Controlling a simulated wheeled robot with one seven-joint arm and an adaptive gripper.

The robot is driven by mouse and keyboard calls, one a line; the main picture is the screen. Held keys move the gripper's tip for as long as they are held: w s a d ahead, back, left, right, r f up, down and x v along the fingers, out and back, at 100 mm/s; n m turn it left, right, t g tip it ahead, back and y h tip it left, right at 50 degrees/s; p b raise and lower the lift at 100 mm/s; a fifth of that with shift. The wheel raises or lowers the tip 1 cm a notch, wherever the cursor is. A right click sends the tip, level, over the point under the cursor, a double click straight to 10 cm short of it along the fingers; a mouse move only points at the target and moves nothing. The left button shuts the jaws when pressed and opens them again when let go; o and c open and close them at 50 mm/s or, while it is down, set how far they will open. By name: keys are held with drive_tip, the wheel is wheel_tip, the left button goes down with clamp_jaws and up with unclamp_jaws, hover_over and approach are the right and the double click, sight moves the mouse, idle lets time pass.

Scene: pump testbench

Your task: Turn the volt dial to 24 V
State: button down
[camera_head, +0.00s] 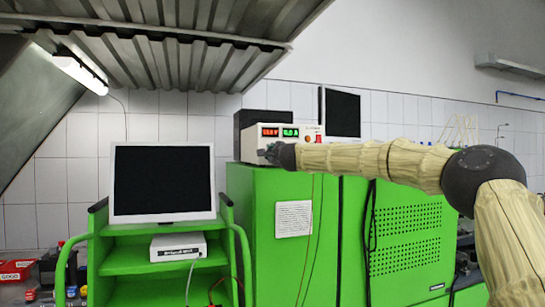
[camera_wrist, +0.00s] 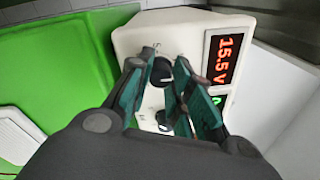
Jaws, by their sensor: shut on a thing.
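The power supply is a cream box (camera_head: 250,142) on top of the green cabinet; its front also shows in the wrist view (camera_wrist: 180,27). A red display (camera_wrist: 227,60) on it reads 15.5 V. The volt dial (camera_wrist: 161,73) is a round black knob left of that display. My gripper (camera_wrist: 158,76) has its two teal fingers on either side of this dial, shut on it. A second knob (camera_wrist: 163,121) beside it is partly hidden by the fingers. In the head view my gripper (camera_head: 272,154) is at the box's front and hides the dials.
A green display (camera_head: 290,132) and a red button (camera_head: 318,139) are on the box's front. The green cabinet (camera_head: 258,225) stands below it. A monitor (camera_head: 163,217) on a green cart stands to the left. A metal hood (camera_head: 150,60) hangs above the cart.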

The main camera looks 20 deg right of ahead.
drive_tip(key=shift+d+r+m+g+b, duration=0.2)
drive_tip(key=shift+m+b, duration=0.95)
drive_tip(key=shift+m, duration=2.65)
drive_tip(key=shift+a+f+m+g+b, duration=0.1)
drive_tip(key=shift+m+g+b, duration=0.65)
drive_tip(key=shift+m, duration=3.05)
drive_tip(key=shift+t+b, duration=0.35)
drive_tip(key=c, duration=1.3)
unclamp_jaws()
drive_tip(key=shift+o, duration=0.2)
drive_tip(key=s, duration=1.2)
drive_tip(key=shift+r, duration=0.25)
